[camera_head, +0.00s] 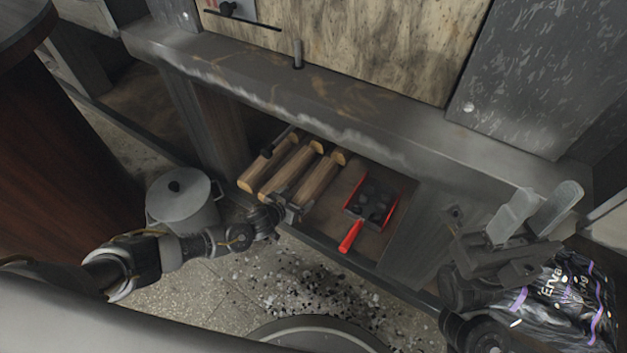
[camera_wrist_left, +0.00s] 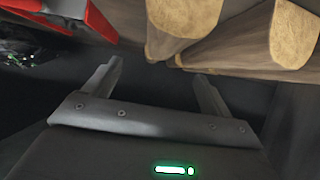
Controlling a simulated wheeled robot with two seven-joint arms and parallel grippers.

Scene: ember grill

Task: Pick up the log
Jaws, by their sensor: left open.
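Several split wooden logs lie side by side on a low shelf under the grill; the nearest log (camera_head: 318,180) lies at the right of the group. My left gripper (camera_head: 293,201) is open at the near end of the logs. In the left wrist view, the log end (camera_wrist_left: 182,22) is just beyond the open, empty fingers (camera_wrist_left: 157,84), and another pale log end (camera_wrist_left: 297,38) shows to the right. Whether a finger touches a log cannot be told. My right gripper (camera_head: 538,212) is open and empty at the right, above a black bag.
A red shovel (camera_head: 349,236) holding dark coals lies right of the logs; its red edge (camera_wrist_left: 90,18) shows in the wrist view. A grey lidded pot (camera_head: 180,205) stands left. A black bag (camera_head: 570,300) lies right. The shelf's overhanging counter (camera_head: 290,100) limits height. Coal bits litter the floor.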

